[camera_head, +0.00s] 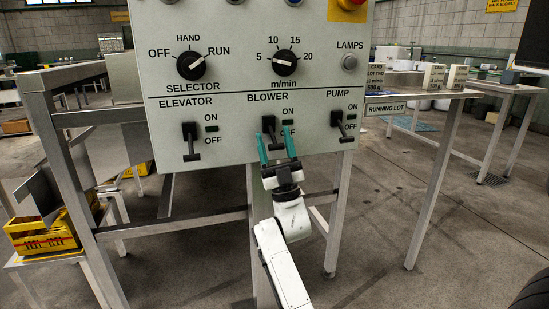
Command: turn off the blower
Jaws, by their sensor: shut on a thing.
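The blower switch (269,125) is a black lever on a dark plate, under the BLOWER label in the middle of the grey control panel (232,90). ON is printed above OFF to its right, with a small dark green indicator (288,122) between them. My gripper (276,147) has teal fingers and reaches up from below, in front of the panel. Its fingers are shut on the blower lever, one on each side. The fingers partly cover the lever and the OFF mark, so I cannot tell the lever's exact position.
The elevator switch (191,142) is to the left, its lever pointing down. The pump switch (340,123) is close on the right. Above are a selector knob (190,66), a speed knob (284,63) and a lamps button (349,62). Metal frame legs stand below.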

